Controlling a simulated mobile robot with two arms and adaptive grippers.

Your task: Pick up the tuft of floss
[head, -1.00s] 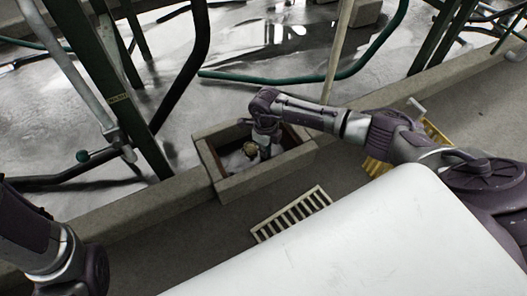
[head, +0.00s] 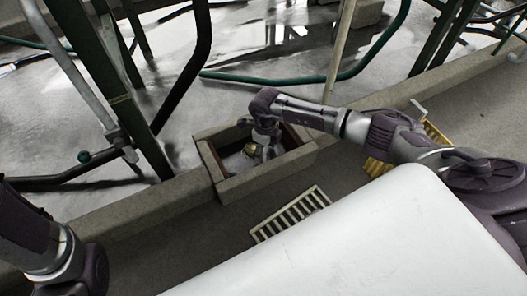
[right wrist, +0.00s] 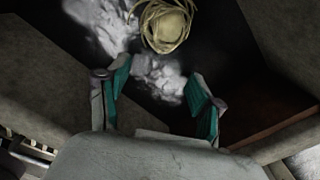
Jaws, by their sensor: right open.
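A small white tuft of floss (right wrist: 160,78) lies in the dark bottom of the basin, ahead of and between my right gripper's fingers in the right wrist view. My right gripper (right wrist: 158,100) is open, its two teal-padded fingers apart with nothing held. In the head view the right gripper (head: 266,152) reaches down into the square stone basin (head: 268,176). The tuft cannot be told apart there. Only part of my left arm shows at the lower left; its gripper is out of view.
A pale straw-coloured coil (right wrist: 166,25) lies just beyond the tuft, with another white mass (right wrist: 100,22) beside it. The basin walls close in around the gripper. A slatted grate (head: 291,213) and a yellow crate (head: 377,167) are on the floor nearby.

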